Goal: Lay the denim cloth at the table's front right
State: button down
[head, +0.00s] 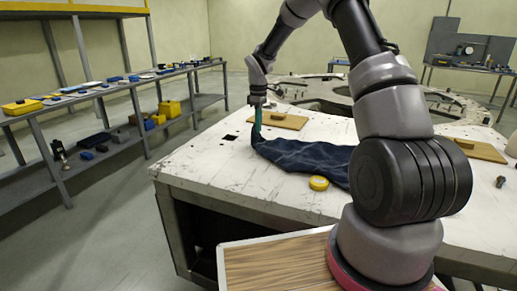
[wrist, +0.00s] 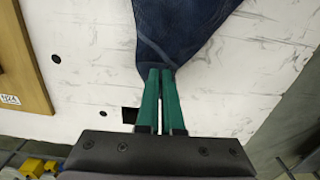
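The dark blue denim cloth (head: 308,160) lies spread on the white table (head: 205,160), with its right part hidden behind my arm. Its left corner is raised and pinched by my gripper (head: 256,132). In the wrist view, the green fingers of my gripper (wrist: 161,75) are close together on the narrow gathered tip of the cloth (wrist: 180,28). The rest of the cloth fans out from the fingertips toward the top of that view.
A yellow round object (head: 318,183) sits against the cloth's front edge. Wooden boards lie behind the cloth (head: 277,119) and at the right (head: 478,149). A small dark knob (head: 500,182) stands at the right. The table's left front is bare. Shelves (head: 100,95) line the left wall.

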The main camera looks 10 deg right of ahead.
jog(key=shift+f, duration=0.3)
jog(key=shift+c, duration=1.8)
grip_release()
jog(key=shift+r, duration=0.1)
notch_tip(320, 180, up, 11)
